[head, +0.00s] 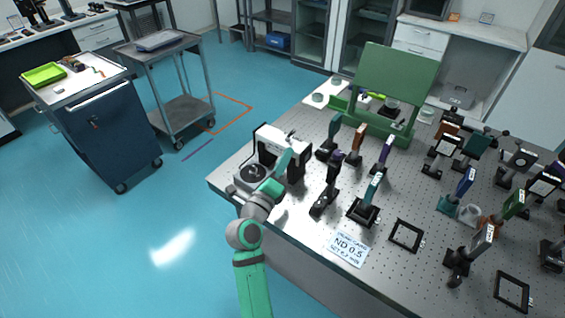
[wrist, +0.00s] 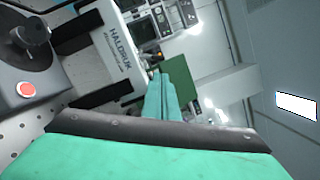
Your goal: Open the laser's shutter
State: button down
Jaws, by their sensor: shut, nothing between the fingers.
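A white and black device (head: 272,137), which I take to be the laser, stands at the left end of the optical table. Its white face (wrist: 117,55) carries the lettering "HALORUX" in the wrist view. Beside it is a grey unit (head: 243,183) with a dark round knob (wrist: 30,36) and a red button (wrist: 26,89). My gripper (head: 291,146) is over the device in the head view, its tips hard to make out. In the wrist view my gripper (wrist: 158,76) is shut and empty, to the right of the lettered face. I cannot pick out the shutter; contact is unclear.
The perforated optical table (head: 290,215) holds several posts with mounted optics right of the device. A green panel (head: 395,85) stands at the back, and a sign reading "ND 0.5" (head: 347,248) lies at the front. A blue cabinet (head: 105,130) and grey cart (head: 180,112) stand left, across open floor.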

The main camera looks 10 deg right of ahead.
aim_at(291, 133)
jog(key=x, duration=0.5)
jog(key=shift+w+d, duration=0.2)
jog(key=shift+w, duration=0.05)
